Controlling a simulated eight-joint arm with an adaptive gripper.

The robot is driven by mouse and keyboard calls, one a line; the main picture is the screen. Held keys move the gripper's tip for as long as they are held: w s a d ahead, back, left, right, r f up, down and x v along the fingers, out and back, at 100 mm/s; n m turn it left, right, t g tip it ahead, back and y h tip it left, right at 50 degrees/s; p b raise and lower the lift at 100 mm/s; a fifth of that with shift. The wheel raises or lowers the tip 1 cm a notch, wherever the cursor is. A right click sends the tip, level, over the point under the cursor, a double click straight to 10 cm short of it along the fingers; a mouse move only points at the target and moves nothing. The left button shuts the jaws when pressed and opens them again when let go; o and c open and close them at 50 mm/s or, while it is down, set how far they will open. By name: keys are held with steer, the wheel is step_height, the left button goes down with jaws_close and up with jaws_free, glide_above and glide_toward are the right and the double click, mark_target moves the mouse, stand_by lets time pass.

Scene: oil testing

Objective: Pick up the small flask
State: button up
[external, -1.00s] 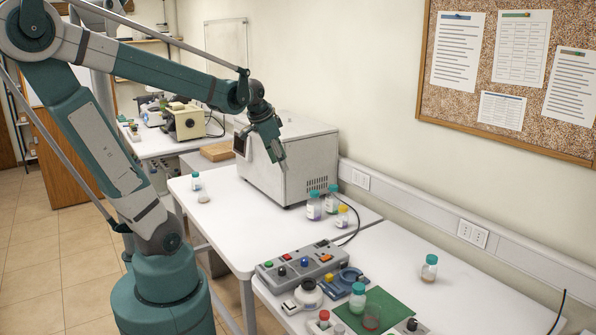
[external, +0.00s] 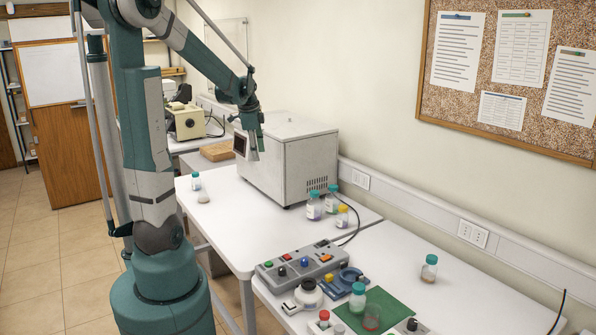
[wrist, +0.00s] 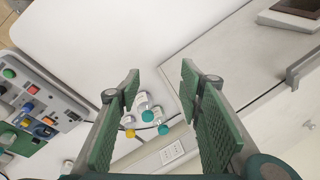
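Several small capped bottles could be the small flask; I cannot tell which one is meant. In the external view, two teal-capped bottles (external: 314,207) (external: 332,200) and a yellow-capped one (external: 342,217) stand by the oven's right side. One more (external: 429,268) stands alone on the right table. My gripper (external: 254,151) hangs in front of the oven, apart from every bottle. In the wrist view my gripper (wrist: 160,82) is open and empty, the oven-side bottles (wrist: 145,108) showing beyond its fingers.
The grey oven (external: 290,165) is a close obstacle beside my gripper. A button panel (external: 300,267), a blue device (external: 347,280) and a green mat (external: 395,308) with small vessels crowd the front table. The white rear tabletop (external: 245,225) is mostly clear.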

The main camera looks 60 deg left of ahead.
steer(key=s+a+f+m+g, duration=0.1)
steer(key=s+a+f, duration=0.25)
steer(key=a, duration=0.55)
steer(key=s+a+f+m+g, duration=0.15)
steer(key=a+f, duration=0.25)
steer(key=a, duration=0.6)
steer(key=m+h+p, duration=0.1)
steer(key=m+h, duration=0.1)
glide_above(202, 183)
steer(key=f, duration=0.9)
steer(key=shift+s+a+f, duration=0.1)
steer(key=shift+a+f, duration=0.05)
steer(key=shift+a, duration=0.15)
steer(key=shift+f, duration=1.3)
steer(key=shift+f, duration=0.1)
steer(key=shift+d+f+p, duration=0.15)
steer(key=shift+f+p, duration=0.15)
steer(key=shift+f, duration=0.95)
steer(key=shift+d+f+p, duration=0.1)
steer(key=shift+f+p, duration=0.2)
steer(key=shift+f, duration=0.95)
steer(key=shift+c, duration=0.7)
jaws_close()
